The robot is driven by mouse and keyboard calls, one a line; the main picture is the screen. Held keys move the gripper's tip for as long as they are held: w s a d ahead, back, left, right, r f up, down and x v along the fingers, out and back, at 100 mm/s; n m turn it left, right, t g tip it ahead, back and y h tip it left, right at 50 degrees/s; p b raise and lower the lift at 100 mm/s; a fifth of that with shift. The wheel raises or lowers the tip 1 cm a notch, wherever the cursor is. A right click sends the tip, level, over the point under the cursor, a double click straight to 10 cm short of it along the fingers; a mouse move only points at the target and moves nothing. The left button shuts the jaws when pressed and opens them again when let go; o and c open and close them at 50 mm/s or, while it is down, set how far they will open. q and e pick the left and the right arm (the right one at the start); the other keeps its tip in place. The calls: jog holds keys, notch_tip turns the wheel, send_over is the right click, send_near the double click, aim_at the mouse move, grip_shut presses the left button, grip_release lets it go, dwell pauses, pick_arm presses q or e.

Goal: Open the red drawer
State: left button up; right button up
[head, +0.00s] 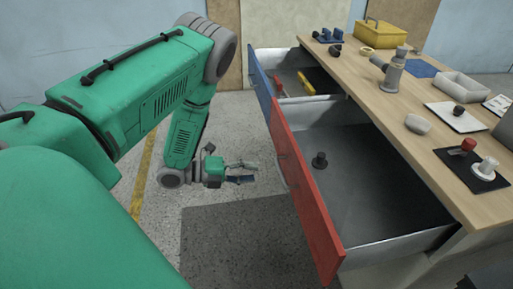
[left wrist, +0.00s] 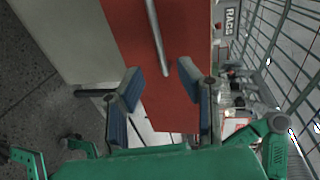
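The red drawer (head: 300,185) is pulled well out from the workbench in the head view, its grey interior showing with a small black knob-like part (head: 319,160) inside. Its red front (left wrist: 158,60) and metal bar handle (left wrist: 157,38) show in the left wrist view. My left gripper (head: 245,172) is to the left of the drawer front, apart from it. In the left wrist view its two blue-padded fingers (left wrist: 158,88) are spread, with nothing between them; the handle lies beyond them. My right gripper is not in view.
A blue drawer (head: 262,84) farther back is also open, with red and yellow tools inside. The wooden benchtop (head: 380,105) carries a yellow toolbox (head: 380,34), a grey bowl (head: 418,124) and several small parts. Floor left of the drawers is clear.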

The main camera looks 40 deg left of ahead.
pick_arm(q)
jog(key=shift+p+v, duration=0.95)
jog(key=shift+v, duration=1.75)
jog(key=v, duration=1.2)
jog(key=shift+f, duration=0.15)
